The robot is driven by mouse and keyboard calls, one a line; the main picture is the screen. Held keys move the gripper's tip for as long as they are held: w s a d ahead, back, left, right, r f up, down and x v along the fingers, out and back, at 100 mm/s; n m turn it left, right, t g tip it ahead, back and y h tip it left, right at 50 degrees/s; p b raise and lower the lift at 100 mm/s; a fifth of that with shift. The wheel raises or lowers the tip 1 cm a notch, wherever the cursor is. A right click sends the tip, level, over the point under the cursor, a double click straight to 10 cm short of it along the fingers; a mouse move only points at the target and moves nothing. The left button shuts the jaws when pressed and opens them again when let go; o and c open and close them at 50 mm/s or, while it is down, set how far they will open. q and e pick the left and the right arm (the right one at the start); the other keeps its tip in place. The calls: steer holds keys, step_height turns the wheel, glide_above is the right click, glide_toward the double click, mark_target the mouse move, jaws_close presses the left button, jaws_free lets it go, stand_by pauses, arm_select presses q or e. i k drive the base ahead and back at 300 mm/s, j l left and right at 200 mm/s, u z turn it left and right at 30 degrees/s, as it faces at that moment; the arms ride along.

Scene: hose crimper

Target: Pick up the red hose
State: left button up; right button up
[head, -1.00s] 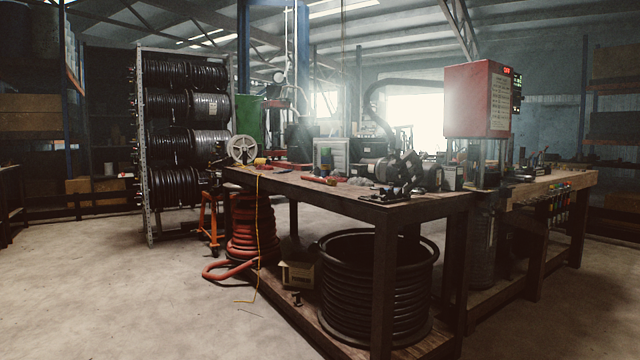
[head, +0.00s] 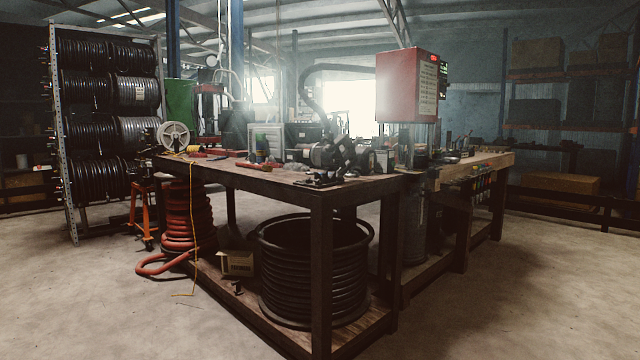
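A thick red hose (head: 187,220) stands coiled in a stack at the left end of the workbench, partly behind the bench's near left side. Its loose end (head: 152,266) bends out onto the concrete floor to the left. A short red piece (head: 258,165) also lies on the bench top; I cannot tell whether it is hose. Neither of my grippers shows in the head view.
A wooden workbench (head: 290,184) with tools stands ahead, a black hose coil (head: 318,290) and a cardboard box (head: 236,263) on its lower shelf. A reel rack (head: 62,150) stands left. A red machine (head: 408,88) stands behind right. Floor in front left is clear.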

mark_target(249, 165)
steer(key=i+j+u, duration=0.55)
steer(key=i, duration=0.25)
steer(key=i+j+u, duration=0.15)
steer(key=i+u, duration=0.4)
steer(key=i, duration=0.3)
steer(key=i+u, duration=0.3)
steer(key=i, duration=1.4)
steer(key=i+z, duration=0.35)
steer(key=i+j+z, duration=0.1)
steer(key=i+z, duration=0.25)
steer(key=i+j+z, duration=0.35)
steer(key=i, duration=0.15)
steer(key=i+z, duration=0.15)
steer(key=z, duration=0.25)
steer(key=i+z, duration=0.15)
steer(key=z, duration=0.25)
steer(key=i+j+z, duration=0.1)
steer(key=z, duration=0.35)
steer(key=i+j+z, duration=0.15)
steer(key=z, duration=0.25)
